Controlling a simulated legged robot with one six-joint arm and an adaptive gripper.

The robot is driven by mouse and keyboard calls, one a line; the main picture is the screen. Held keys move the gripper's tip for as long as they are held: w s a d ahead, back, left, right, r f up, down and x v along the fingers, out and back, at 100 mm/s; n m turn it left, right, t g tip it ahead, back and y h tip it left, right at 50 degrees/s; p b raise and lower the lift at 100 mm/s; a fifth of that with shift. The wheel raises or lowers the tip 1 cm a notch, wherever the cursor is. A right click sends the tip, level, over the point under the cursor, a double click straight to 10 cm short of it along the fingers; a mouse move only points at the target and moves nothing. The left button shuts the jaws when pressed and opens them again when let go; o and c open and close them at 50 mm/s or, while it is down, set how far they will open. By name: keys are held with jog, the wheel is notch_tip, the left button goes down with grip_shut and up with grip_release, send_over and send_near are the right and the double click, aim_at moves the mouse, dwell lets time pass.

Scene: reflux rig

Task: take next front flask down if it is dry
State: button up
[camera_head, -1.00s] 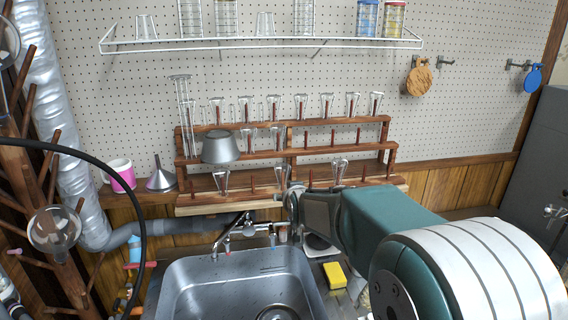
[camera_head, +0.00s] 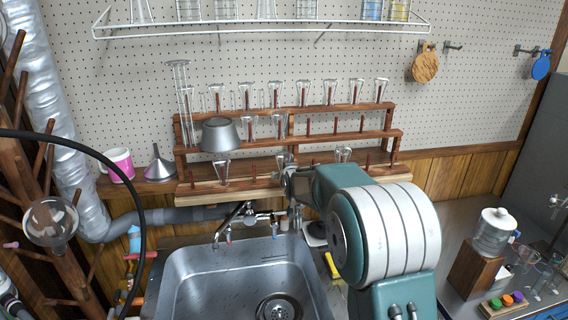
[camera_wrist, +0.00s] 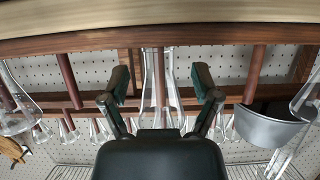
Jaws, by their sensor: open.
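The clear flasks hang upside down on the pegs of a wooden rack (camera_head: 240,183). In the wrist view, which is upside down, a clear front flask (camera_wrist: 160,85) stands on its peg between the spread fingers of my gripper (camera_wrist: 160,84). I see no clear contact. In the head view my gripper (camera_head: 285,165) is at the lowest tier and hides most of that flask. Whether the middle flask is wet or dry, I cannot tell.
A grey metal vessel (camera_head: 220,135) sits upturned on the rack beside the front left flask. More flasks fill the upper tier (camera_head: 303,93). The faucet (camera_head: 243,217) and sink (camera_head: 205,270) lie below. Several front pegs are bare.

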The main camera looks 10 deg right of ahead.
jog(key=shift+x, duration=0.9)
jog(key=shift+c, duration=0.4)
grip_shut()
